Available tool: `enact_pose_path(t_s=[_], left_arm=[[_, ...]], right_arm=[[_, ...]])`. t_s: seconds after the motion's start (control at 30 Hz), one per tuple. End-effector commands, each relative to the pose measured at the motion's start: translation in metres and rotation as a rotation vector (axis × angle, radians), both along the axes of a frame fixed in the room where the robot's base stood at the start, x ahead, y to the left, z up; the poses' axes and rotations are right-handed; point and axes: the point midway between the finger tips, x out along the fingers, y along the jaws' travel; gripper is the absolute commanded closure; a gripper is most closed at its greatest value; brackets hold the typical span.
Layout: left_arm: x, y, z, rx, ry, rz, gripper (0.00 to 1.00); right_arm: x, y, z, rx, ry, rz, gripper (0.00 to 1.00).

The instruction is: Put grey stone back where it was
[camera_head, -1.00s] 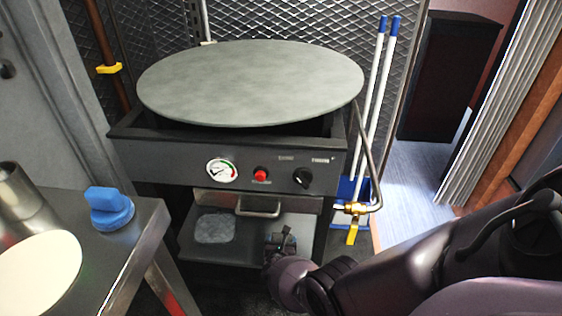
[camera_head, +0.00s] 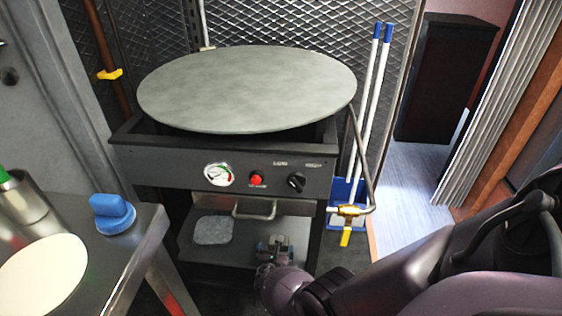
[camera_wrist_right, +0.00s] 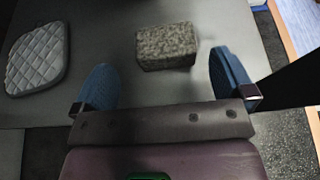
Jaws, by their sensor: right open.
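A grey speckled stone block (camera_wrist_right: 167,47) lies on the lower metal shelf (camera_head: 205,255) under the stove. In the right wrist view it is ahead of my right gripper (camera_wrist_right: 165,88), in line with the gap between the blue fingers and apart from them. My right gripper is open and empty; in the head view it (camera_head: 275,245) reaches over the front of the shelf. The stone cannot be made out clearly there. My left gripper is not in view.
A quilted grey pad (camera_head: 213,230) lies left on the shelf. Above are the stove's control panel (camera_head: 230,175), a handle (camera_head: 255,210) and a large round grey plate (camera_head: 245,90). A brass valve (camera_head: 350,211) is to the right. A steel table (camera_head: 125,245) stands left.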

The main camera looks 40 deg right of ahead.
Motion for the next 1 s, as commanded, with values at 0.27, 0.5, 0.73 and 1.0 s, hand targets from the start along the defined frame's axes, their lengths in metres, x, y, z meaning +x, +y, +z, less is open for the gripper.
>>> enact_pose_path(t_s=[0.27,0.5,0.73,1.0], left_arm=[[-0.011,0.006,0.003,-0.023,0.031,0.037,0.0],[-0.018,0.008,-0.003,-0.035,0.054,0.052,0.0],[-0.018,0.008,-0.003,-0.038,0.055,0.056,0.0],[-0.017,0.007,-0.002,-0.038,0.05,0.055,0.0]], right_arm=[[-0.025,0.035,0.023,0.001,-0.006,0.001,0.0],[-0.038,0.047,0.023,0.0,0.001,0.0,0.0],[-0.04,0.048,0.022,0.0,0.004,0.0,0.0],[-0.04,0.047,0.022,0.0,0.004,0.0,0.0]])
